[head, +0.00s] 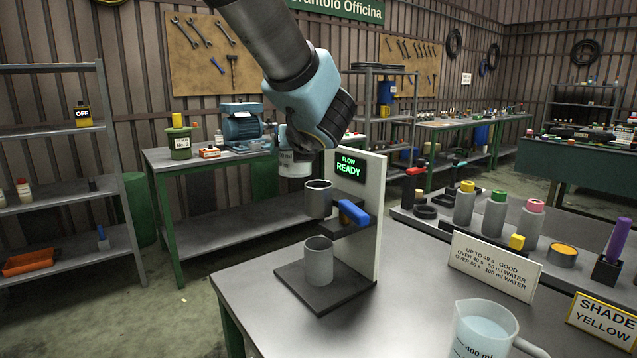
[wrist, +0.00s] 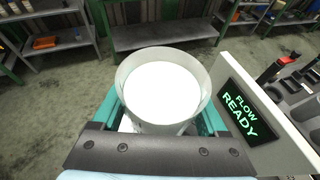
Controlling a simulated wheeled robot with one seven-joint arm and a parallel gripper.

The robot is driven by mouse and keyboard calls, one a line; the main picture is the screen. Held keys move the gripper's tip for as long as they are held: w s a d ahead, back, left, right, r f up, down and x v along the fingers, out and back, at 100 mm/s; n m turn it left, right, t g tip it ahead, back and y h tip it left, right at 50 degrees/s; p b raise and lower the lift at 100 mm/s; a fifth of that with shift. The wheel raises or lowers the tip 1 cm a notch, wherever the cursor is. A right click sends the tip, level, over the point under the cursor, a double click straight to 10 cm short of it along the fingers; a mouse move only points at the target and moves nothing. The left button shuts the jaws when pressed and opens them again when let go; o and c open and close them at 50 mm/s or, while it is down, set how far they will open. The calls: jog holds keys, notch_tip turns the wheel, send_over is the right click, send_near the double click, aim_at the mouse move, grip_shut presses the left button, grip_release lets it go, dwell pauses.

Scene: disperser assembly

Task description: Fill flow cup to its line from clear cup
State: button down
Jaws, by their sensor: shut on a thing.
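My gripper (head: 300,142) is shut on the clear cup (head: 293,167), held roughly level up and to the left of the flow cup (head: 318,203). In the wrist view the clear cup (wrist: 127,82) sits between the teal fingers (wrist: 160,118) and holds white liquid (wrist: 163,88). The flow cup is a grey cup mounted on the stand (head: 366,225), with a blue handle (head: 353,212) beside it. The inside of the flow cup and its line cannot be made out. A grey beaker (head: 319,264) stands below it on the stand's base.
The stand's display (head: 350,167) reads "FLOW READY". A measuring jug (head: 480,335) of pale blue liquid is at the front. Bottles with yellow, green and pink caps (head: 495,215) and sign cards (head: 495,268) stand to the right. The table (head: 255,290) is clear left of the stand.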

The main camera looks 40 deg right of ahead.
jog(key=shift+r+p, duration=0.25)
jog(key=shift+p, duration=0.05)
jog(key=shift+a+r+m+y+p, duration=0.15)
jog(key=shift+r+m+y+p, duration=0.15)
jog(key=shift+m+p, duration=0.55)
jog(key=shift+w+a+f+t+p, duration=0.15)
jog(key=shift+f+t+p, duration=0.25)
jog(key=shift+f, duration=0.1)
jog(key=shift+a+f+m+t+y+p, duration=0.1)
jog(key=shift+f+m+t+y+p, duration=0.45)
jog(key=shift+f+m, duration=0.45)
dwell(1.3)
jog(key=shift+r+m+t+y+p, duration=0.15)
jog(key=shift+m+t+y+p, duration=0.2)
jog(key=shift+m+p, duration=0.3)
dwell(1.7)
jog(key=shift+w+r+m+t+p, duration=0.1)
jog(key=shift+r+m+t+p, duration=0.2)
jog(key=shift+m, duration=0.2)
dwell(1.2)
